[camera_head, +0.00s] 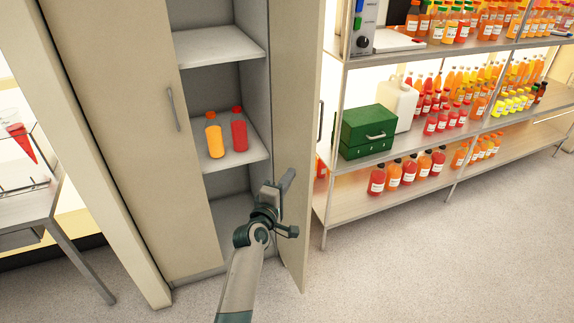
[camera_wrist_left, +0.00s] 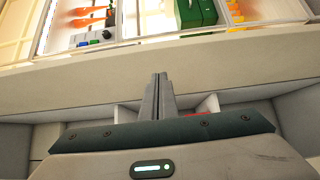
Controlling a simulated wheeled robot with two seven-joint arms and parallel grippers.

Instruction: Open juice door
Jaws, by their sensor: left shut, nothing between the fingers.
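The cabinet's right door (camera_head: 298,90) stands swung open, and its inner face shows in the head view. The left door (camera_head: 140,150), with a vertical handle (camera_head: 172,108), is shut. An orange bottle (camera_head: 214,136) and a red bottle (camera_head: 238,130) stand upright on a shelf inside. My left gripper (camera_head: 287,180) is shut and empty, in front of the opening and close to the open door's inner side. I cannot tell whether it touches the door. Its closed fingers (camera_wrist_left: 160,92) also show in the left wrist view, against a pale panel. My right gripper is out of view.
A metal rack (camera_head: 333,190) with several juice bottles and a green box (camera_head: 367,132) stands right of the open door. A metal-legged table (camera_head: 70,255) stands at the left. The floor (camera_head: 430,270) at the front right is clear.

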